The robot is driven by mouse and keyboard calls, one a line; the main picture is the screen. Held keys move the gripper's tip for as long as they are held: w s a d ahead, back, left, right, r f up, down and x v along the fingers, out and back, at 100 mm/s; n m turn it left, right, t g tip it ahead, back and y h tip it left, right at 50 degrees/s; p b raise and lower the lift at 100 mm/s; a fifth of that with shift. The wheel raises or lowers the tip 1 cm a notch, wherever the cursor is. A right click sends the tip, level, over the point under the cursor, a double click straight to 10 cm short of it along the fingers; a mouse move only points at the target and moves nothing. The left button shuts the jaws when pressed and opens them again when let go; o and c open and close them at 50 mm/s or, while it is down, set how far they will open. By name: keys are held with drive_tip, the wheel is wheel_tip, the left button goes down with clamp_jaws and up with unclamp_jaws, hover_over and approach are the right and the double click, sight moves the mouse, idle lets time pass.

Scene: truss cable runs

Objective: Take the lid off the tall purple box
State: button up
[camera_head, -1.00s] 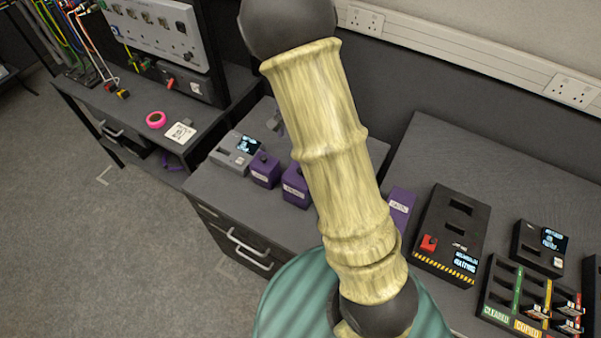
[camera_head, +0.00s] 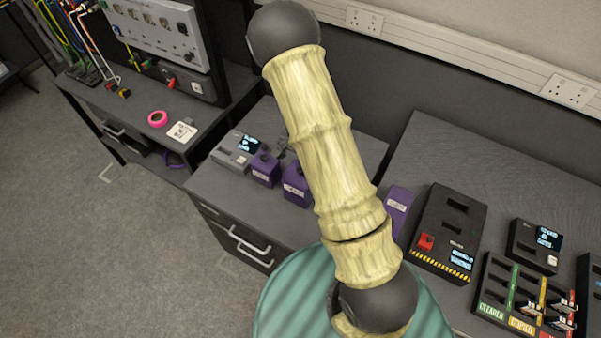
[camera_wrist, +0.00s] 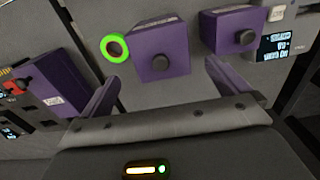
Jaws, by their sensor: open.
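Three purple boxes stand on the grey bench. The left one (camera_head: 264,171) looks lower than the middle one (camera_head: 296,187); the third (camera_head: 397,209) is partly hidden by my arm. In the wrist view the middle box (camera_wrist: 160,46) has a dark round knob (camera_wrist: 163,65) on its lid, facing the camera. The left box also shows there with a knob (camera_wrist: 234,30). The third box (camera_wrist: 52,84) shows its label at the left. My gripper (camera_wrist: 162,72) is open and empty, its fingers apart below the middle box in the picture. I cannot judge its distance to the knob.
A green ring (camera_wrist: 115,47) lies beside the middle box in the wrist view. A grey unit with a screen (camera_head: 234,150) stands left of the boxes. A black unit with a red button (camera_head: 448,235) and slotted racks (camera_head: 525,300) stand to the right.

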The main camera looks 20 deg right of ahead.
sight(295, 175)
drive_tip(key=shift+w+d+f+p, duration=0.1)
drive_tip(key=shift+f+p, duration=0.55)
drive_tip(key=shift+f, duration=0.65)
drive_tip(key=shift+w+f+p, duration=0.1)
drive_tip(key=shift+f+p, duration=0.5)
drive_tip(key=shift+f, duration=0.65)
drive_tip(key=shift+s, duration=0.1)
drive_tip(key=c, duration=0.8)
